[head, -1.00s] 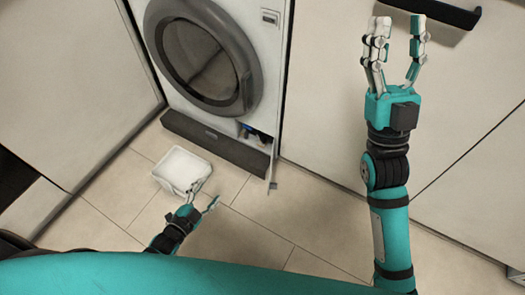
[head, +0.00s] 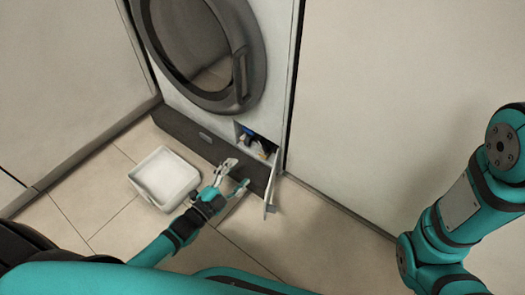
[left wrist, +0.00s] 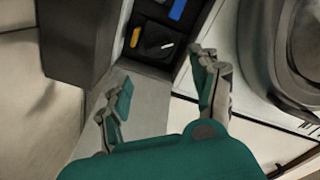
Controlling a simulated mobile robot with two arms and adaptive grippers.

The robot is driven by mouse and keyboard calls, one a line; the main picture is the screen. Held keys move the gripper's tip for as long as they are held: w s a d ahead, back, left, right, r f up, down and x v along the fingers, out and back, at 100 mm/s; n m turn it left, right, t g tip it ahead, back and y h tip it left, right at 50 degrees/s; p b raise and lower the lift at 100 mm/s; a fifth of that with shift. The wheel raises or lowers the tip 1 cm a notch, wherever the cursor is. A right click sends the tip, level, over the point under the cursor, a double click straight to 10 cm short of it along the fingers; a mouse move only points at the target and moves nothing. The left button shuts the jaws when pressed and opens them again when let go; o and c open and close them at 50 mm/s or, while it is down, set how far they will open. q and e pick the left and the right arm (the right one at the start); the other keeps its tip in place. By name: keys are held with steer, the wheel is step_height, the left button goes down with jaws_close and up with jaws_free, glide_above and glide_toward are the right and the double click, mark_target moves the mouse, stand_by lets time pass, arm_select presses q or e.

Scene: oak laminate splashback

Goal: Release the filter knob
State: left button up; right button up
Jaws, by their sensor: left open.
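The filter knob (left wrist: 160,42) is dark and round with a white line on it, in an open recess low on the white washing machine. An orange-yellow part (left wrist: 135,37) and a blue part (left wrist: 177,9) are beside it. In the head view, the recess (head: 251,141) shows small, and the knob is hard to make out. My left gripper (head: 232,178) is in front of the recess, open and empty; in the left wrist view its spread fingers (left wrist: 163,78) are on the near side of the knob, apart from it. My right gripper is out of frame.
An open flap (head: 271,188) stands out at the recess's right side. A dark plinth (head: 190,140) runs along the machine's base. An empty white tub (head: 165,178) sits on the tiled floor, left of my left gripper. The round door (head: 205,50) above is closed.

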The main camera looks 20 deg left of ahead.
mark_target(262, 147)
arm_select(q)
steer(key=b+x, duration=0.3)
steer(key=x, duration=0.3)
steer(key=b+x, duration=0.3)
steer(key=x, duration=0.2)
steer(key=shift+w+d+f, duration=0.1)
steer(key=shift+w+f, duration=0.15)
steer(key=shift+w, duration=0.1)
steer(key=shift+w+d+r+b, duration=0.2)
steer(key=shift+w+b, duration=0.1)
steer(key=shift+w, duration=0.25)
steer(key=c, duration=0.9)
